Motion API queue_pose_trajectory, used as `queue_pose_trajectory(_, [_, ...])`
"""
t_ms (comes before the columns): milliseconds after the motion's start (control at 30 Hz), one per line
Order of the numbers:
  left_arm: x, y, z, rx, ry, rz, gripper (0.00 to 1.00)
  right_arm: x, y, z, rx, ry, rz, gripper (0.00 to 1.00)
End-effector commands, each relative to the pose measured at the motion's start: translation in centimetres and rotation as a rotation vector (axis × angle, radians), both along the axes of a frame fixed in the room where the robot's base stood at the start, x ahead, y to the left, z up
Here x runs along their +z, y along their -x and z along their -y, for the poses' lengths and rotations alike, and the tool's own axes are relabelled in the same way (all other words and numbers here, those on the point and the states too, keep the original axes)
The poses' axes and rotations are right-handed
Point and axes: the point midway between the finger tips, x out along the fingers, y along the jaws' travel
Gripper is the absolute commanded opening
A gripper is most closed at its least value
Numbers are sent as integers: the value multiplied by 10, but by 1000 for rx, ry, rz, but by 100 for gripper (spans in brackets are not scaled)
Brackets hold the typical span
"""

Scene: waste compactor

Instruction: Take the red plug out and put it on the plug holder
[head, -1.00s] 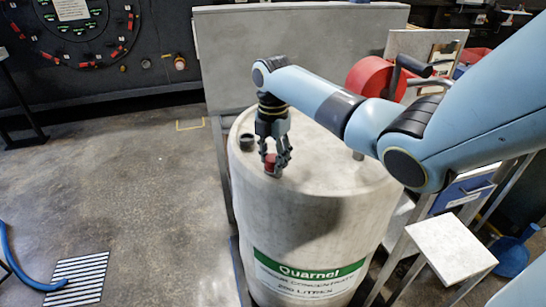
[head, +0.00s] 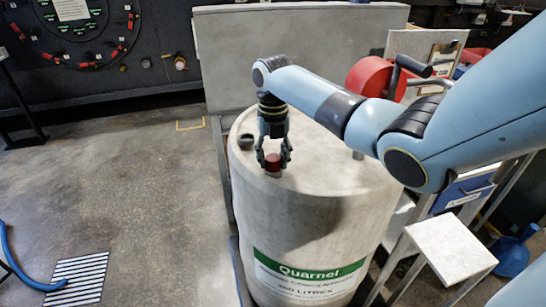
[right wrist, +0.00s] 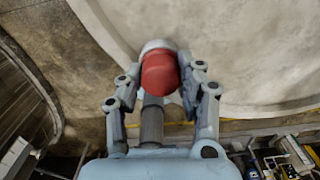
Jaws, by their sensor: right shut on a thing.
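The red plug (head: 273,163) is at the near left part of the top of the large pale drum (head: 330,215). My right gripper (head: 273,161) comes down over it from above and is shut on it, one finger at each side. In the right wrist view the red plug (right wrist: 160,73) shows between the two fingers (right wrist: 155,90), with a pale rim at its far side. I cannot tell whether it is still seated in the drum. A dark round fitting (head: 246,141) on the drum top, left of the gripper, may be the plug holder. My left gripper is out of view.
A grey panel (head: 290,55) stands behind the drum. A red reel (head: 372,77) and a pale-topped stand (head: 450,247) are to its right. A blue hose (head: 25,280) and a floor grate (head: 77,280) lie at the left. The floor between is clear.

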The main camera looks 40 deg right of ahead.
Motion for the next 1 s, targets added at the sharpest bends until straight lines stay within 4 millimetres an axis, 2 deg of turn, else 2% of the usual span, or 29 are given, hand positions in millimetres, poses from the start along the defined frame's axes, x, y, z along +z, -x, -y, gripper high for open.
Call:
queue_pose_trajectory(200, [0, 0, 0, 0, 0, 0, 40, -1, 1, 0, 8, -1, -3, 0])
queue_pose_trajectory(233, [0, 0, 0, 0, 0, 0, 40, -1, 1, 0, 8, -1, -3, 40])
queue_pose_trajectory(400, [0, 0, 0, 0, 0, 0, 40, -1, 1, 0, 7, -1, -3, 62])
queue_pose_trajectory(600, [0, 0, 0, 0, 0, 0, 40, 0, 0, 0, 6, -1, -1, 63])
queue_pose_trajectory(633, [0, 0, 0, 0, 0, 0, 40, 0, 0, 0, 6, -1, -1, 59])
queue_pose_trajectory(867, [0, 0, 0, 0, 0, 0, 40, 0, 0, 0, 5, 0, 0, 59])
queue_pose_trajectory(1000, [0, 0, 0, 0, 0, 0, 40, 0, 0, 0, -102, 0, 0, 59])
